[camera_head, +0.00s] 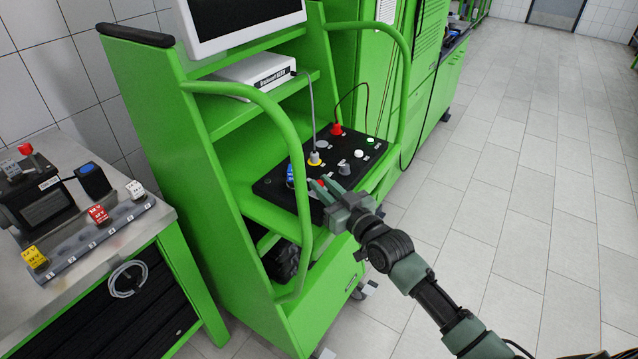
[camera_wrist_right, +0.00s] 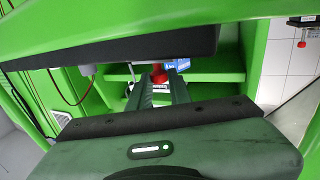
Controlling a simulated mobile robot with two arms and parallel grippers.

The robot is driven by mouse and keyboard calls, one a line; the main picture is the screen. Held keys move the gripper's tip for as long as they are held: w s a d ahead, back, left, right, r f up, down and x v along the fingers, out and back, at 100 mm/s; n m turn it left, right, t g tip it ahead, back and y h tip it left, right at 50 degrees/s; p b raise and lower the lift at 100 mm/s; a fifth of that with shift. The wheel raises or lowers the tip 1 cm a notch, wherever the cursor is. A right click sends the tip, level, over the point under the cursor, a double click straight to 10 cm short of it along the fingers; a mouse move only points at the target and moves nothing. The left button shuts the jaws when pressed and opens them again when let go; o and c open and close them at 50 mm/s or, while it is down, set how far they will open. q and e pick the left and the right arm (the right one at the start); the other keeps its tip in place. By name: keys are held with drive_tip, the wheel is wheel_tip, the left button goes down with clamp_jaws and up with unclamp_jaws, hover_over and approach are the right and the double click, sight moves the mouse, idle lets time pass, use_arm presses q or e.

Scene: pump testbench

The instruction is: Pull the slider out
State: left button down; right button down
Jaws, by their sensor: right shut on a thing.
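The black panel (camera_head: 275,187) with knobs and plugs juts from the green cart. In the right wrist view the panel (camera_wrist_right: 110,50) shows above my fingers. My right gripper (camera_head: 324,188) is at the panel's front edge, coming in from the lower right. In the wrist view my right gripper (camera_wrist_right: 157,84) is shut on a small red knob (camera_wrist_right: 157,72) at the panel's edge. Only part of the knob shows, and I cannot tell whether it belongs to the slider. A blue block (camera_head: 290,176) is beside the fingers. My left gripper is not in view.
Curved green handrails (camera_head: 301,190) flank the panel, with my right arm between them. A red plug (camera_head: 336,129) and a grey plug (camera_head: 314,157) with cables stand on the panel. A workbench (camera_head: 150,222) is at left. The tiled floor at right is clear.

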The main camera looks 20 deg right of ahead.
drive_tip(key=c, duration=1.3)
unclamp_jaws()
drive_tip(key=shift+s+d, duration=0.1)
drive_tip(key=b+v, duration=0.1)
drive_tip(key=v, duration=0.7)
